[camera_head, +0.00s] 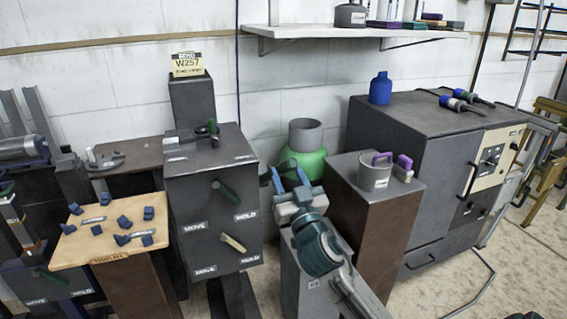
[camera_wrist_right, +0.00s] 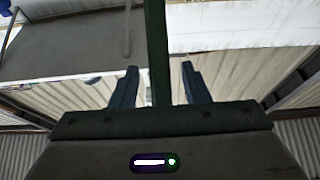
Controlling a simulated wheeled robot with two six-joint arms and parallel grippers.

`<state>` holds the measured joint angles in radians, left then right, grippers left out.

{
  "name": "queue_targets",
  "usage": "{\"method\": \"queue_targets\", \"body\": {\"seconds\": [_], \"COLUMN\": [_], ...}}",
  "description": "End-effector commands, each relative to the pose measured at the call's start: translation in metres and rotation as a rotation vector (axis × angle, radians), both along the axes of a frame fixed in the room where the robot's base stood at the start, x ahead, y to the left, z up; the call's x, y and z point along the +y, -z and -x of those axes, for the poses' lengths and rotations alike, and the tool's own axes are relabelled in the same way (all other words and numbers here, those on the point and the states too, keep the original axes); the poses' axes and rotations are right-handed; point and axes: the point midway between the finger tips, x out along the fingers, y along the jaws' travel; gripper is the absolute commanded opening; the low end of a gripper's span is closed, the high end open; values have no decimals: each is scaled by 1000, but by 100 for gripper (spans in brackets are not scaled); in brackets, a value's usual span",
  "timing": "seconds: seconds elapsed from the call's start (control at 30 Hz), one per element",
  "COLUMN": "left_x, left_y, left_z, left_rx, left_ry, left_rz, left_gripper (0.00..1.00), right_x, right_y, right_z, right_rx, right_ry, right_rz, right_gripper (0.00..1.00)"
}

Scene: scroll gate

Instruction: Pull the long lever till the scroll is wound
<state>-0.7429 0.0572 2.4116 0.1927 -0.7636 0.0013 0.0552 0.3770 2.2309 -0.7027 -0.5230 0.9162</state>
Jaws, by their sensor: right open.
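A dark grey box (camera_head: 185,215) stands left of centre in the head view. A dark green lever (camera_head: 225,191) and a beige lever (camera_head: 232,243) stick out of its front. Contact cannot be told. I cannot make out a scroll. My left gripper is not in view.
A green round vessel (camera_head: 302,162) with a grey collar is behind my right gripper. A brown pedestal (camera_head: 375,215) with a grey mug (camera_head: 374,172) stands to the right. A wooden board (camera_head: 110,240) with several blue pieces is on the left. A large grey cabinet (camera_head: 430,140) is at right.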

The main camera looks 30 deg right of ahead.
Motion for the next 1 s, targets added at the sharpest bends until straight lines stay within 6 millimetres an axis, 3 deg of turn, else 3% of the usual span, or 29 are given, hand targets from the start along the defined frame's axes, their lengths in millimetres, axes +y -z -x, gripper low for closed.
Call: {"method": "queue_targets", "body": {"seconds": [0.23,0.57,0.8,1.0], "left_x": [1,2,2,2], "left_y": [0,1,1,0], "left_z": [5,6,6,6], "left_rx": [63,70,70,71], "left_ry": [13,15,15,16], "left_rz": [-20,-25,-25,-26], "left_gripper": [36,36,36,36], "right_x": [-6,-6,-6,-6], "right_y": [-10,-11,-11,-11], "right_z": [-23,-27,-27,-27], "right_rx": [1,0,0,1], "right_ry": [1,0,0,0], "right_rz": [-1,0,0,0], "right_gripper": [42,42,0,0]}}
